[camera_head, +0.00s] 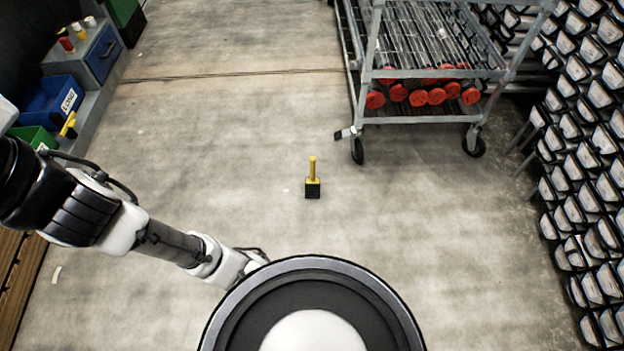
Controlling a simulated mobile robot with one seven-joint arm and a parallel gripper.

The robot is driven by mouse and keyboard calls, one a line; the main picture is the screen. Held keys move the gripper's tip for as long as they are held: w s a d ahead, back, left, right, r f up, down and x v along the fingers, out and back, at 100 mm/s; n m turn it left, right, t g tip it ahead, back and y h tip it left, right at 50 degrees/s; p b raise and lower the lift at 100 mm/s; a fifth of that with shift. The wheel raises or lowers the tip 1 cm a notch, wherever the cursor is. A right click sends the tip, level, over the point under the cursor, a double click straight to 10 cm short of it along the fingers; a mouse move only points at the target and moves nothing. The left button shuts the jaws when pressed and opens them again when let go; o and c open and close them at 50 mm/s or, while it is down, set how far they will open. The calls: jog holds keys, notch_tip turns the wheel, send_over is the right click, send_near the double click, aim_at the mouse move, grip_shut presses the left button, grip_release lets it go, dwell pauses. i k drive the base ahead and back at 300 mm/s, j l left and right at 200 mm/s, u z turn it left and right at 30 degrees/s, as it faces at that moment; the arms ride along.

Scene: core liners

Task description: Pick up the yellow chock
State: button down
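A small chock (313,180) stands on the concrete floor near the middle of the camera_head view. It has a black block at the bottom and a yellow upright handle on top. It stands clear of other things. My arm reaches in from the left, and its far end goes behind my round body part at the bottom centre. My gripper's fingers are hidden there, so I cannot see whether they are open. Nothing of my arm touches the chock.
A wheeled metal rack (430,72) with red-ended tubes stands at the upper right. Stacked trays (590,170) line the right side. A bench with a blue bin (50,102), a green bin (35,138) and another yellow object (69,125) stands left. The floor around the chock is clear.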

aim_at(312, 182)
jog(key=j+z, duration=0.4)
jog(key=j, duration=0.65)
jog(key=i+z, duration=0.1)
jog(key=z, duration=0.5)
jog(key=i+j+z, duration=0.55)
jog(key=i+j, duration=0.6)
